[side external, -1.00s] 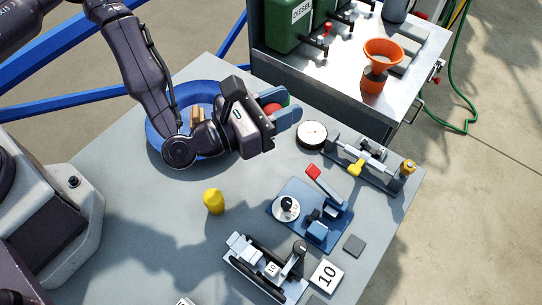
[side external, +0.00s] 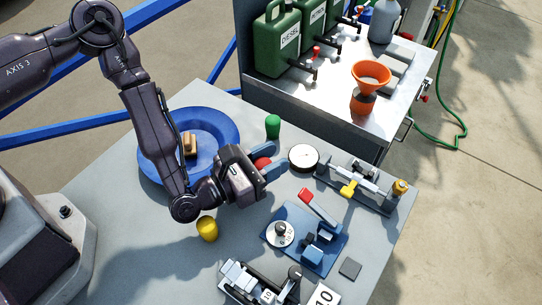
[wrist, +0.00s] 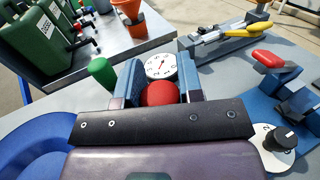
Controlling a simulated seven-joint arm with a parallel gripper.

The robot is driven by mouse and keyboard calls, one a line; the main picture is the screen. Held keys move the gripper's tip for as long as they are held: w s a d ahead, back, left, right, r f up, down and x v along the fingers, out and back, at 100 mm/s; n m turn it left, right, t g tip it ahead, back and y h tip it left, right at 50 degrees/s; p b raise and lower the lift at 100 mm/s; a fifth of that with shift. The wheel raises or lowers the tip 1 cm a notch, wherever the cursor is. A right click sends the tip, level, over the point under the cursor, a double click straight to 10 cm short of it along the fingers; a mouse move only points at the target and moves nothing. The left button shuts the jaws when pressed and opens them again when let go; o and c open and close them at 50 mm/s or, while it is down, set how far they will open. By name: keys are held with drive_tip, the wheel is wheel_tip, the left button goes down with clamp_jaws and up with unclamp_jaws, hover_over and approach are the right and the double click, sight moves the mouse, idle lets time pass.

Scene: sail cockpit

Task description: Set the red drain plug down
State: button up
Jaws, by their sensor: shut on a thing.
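The red drain plug (wrist: 160,93) is between the blue fingers of my gripper (wrist: 161,84), which is shut on it. In the side view my gripper (side external: 266,162) is low over the grey table, with the red plug (side external: 262,163) showing at the fingers. I cannot tell whether the plug touches the table. A green plug (side external: 273,126) stands upright just behind the gripper, and it also shows left of the fingers in the wrist view (wrist: 102,71). A yellow plug (side external: 207,229) stands in front of the arm.
A round white dial (side external: 303,158) lies right of my fingers. A clamp device with yellow parts (side external: 352,188), a blue fixture with a red lever (side external: 318,235) and a black vise (side external: 255,285) stand to the right and front. A blue dish (side external: 215,125) holding a tan block is behind the arm.

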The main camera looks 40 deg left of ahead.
drive_tip(key=shift+f, duration=0.15)
drive_tip(key=shift+f, duration=0.35)
drive_tip(key=o, duration=0.9)
drive_tip(key=shift+r, duration=0.1)
